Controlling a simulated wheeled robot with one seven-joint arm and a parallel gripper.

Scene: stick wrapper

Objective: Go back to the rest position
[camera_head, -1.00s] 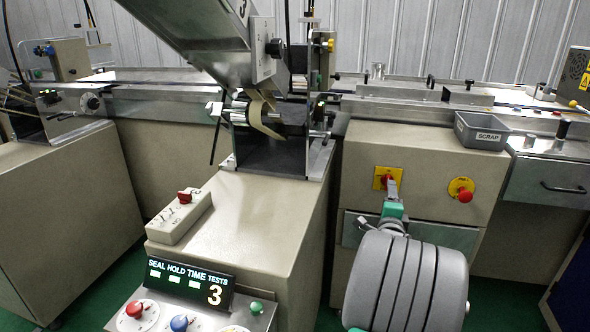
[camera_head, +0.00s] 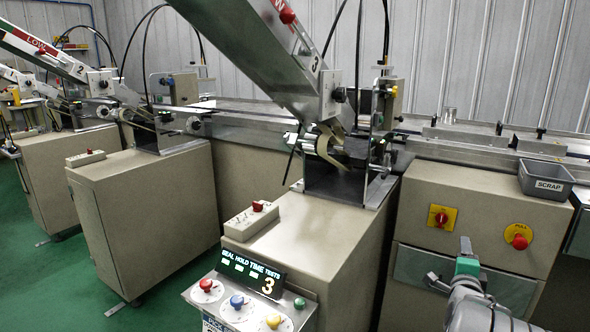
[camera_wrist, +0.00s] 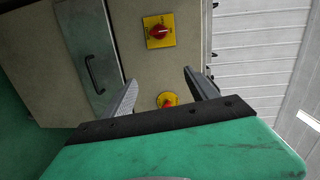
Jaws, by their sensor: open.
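My gripper (camera_head: 466,246) shows at the lower right of the head view, at the end of my grey arm, with its green body below the fingers. In the wrist view my gripper (camera_wrist: 163,88) has its two fingers spread apart with nothing between them. It faces the beige cabinet (camera_head: 470,190) and is apart from it. The cabinet's red switch on a yellow plate (camera_head: 441,217) also shows in the wrist view (camera_wrist: 158,30). The red PULL button (camera_head: 518,236) shows partly between the fingers in the wrist view (camera_wrist: 167,100).
A grey SCRAP bin (camera_head: 546,180) sits on the right cabinet. A control panel (camera_head: 240,305) with coloured knobs and a display reading 3 (camera_head: 252,272) juts out at front centre. A sloped metal chute (camera_head: 265,50) rises above. Green floor (camera_head: 60,260) is open at left.

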